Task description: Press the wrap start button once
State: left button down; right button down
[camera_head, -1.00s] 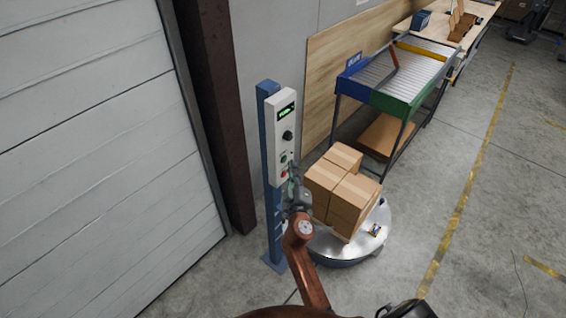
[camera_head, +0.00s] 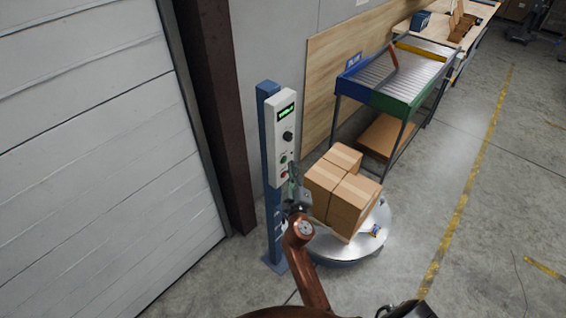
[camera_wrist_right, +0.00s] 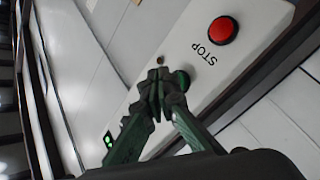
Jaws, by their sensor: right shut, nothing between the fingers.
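The control panel (camera_head: 284,125) is a white box on a blue post, with a lit green display, a black knob, a green button (camera_head: 283,159) and a red button (camera_head: 284,175). My right gripper (camera_head: 292,170) is shut and empty, just in front of the panel's lower part. In the right wrist view its closed fingertips (camera_wrist_right: 158,82) are beside the green button (camera_wrist_right: 181,79) and partly cover it. I cannot tell whether they touch it. The red STOP button (camera_wrist_right: 222,30) is clear of the fingers. No start label is readable. My left gripper is not in view.
Several cardboard boxes (camera_head: 342,190) stand on the round turntable (camera_head: 345,247), right of the post. A roller conveyor (camera_head: 395,75) is behind them. A ribbed white door (camera_head: 95,130) and a dark red column (camera_head: 215,110) are left. Open floor lies right.

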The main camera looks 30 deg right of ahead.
jog(key=shift+w, duration=0.15)
jog(key=shift+w+a+b, duration=0.15)
jog(key=shift+w+b, duration=0.15)
jog(key=shift+w, duration=0.1)
jog(key=shift+w+a, duration=0.15)
jog(key=shift+w, duration=0.2)
dwell(0.9)
jog(key=shift+s, duration=0.1)
jog(key=shift+s+d, duration=0.3)
jog(key=shift+s, duration=0.35)
jog(key=s, duration=0.1)
jog(key=s+d, duration=0.1)
jog(key=s, duration=0.1)
jog(key=s+d, duration=0.1)
jog(key=shift+s+p, duration=0.3)
jog(key=shift+f, duration=0.1)
dwell(0.8)
